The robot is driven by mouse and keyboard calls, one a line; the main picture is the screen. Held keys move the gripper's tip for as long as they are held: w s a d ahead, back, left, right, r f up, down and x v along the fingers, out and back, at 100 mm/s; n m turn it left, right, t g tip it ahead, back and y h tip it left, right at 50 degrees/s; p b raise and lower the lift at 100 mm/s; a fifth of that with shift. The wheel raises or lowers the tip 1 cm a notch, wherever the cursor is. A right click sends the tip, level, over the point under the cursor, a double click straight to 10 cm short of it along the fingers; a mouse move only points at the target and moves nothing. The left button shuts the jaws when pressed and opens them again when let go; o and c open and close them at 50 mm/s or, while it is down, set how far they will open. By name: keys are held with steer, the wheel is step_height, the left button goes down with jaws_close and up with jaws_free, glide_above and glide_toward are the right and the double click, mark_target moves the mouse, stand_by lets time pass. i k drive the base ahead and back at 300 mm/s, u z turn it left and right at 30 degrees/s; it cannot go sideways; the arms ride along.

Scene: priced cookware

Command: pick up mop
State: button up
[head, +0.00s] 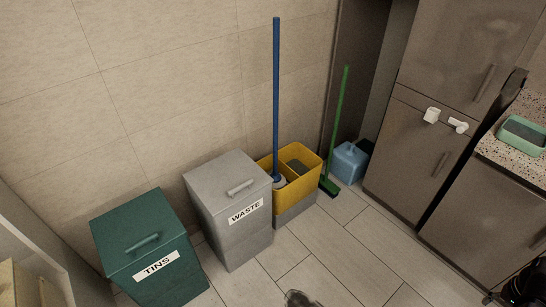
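The mop (276,95) has a long blue handle and stands nearly upright. Its grey head (279,181) sits in the front left part of a yellow bucket (302,194) with a grey lower part. The bucket stands on the floor near the wall, right of the grey waste bin. The lower part of the mop head is hidden inside the bucket.
A grey WASTE bin (231,220) and green TINS bin (150,250) stand left of the bucket. A green broom (339,125) and blue container (350,160) stand right. Brown cabinets (415,150) line the right side. Tiled floor (345,240) in front is mostly clear.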

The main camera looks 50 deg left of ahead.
mark_target(279, 182)
steer(key=u, duration=0.3)
steer(key=i, duration=0.65)
steer(key=u, duration=0.8)
steer(key=i, duration=0.5)
steer(key=u, duration=0.6)
steer(key=i, duration=0.75)
steer(key=u, duration=0.05)
